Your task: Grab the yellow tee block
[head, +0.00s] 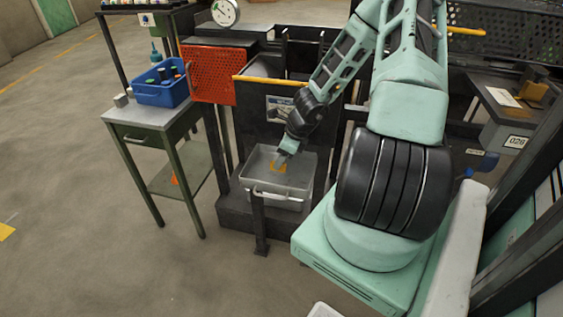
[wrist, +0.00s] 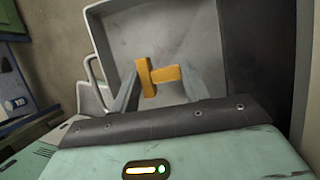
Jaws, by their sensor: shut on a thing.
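The yellow tee block (wrist: 146,76), orange-yellow and T-shaped, is between the two fingers of my gripper (wrist: 158,85) in the wrist view. The fingers are shut on it. In the head view my gripper (head: 283,158) points down into a grey metal tray (head: 262,187), and the block (head: 278,168) shows as a small orange patch at its tip. The tray (wrist: 190,30) fills the background behind the block in the wrist view. I cannot tell whether the block touches the tray floor.
The tray sits on a dark base (head: 235,210) before a black furnace frame (head: 260,70). A yellow bar (head: 268,79) crosses above it. An orange mesh panel (head: 208,75) and a side table (head: 150,116) with a blue bin (head: 160,92) stand left. Open floor lies at the left front.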

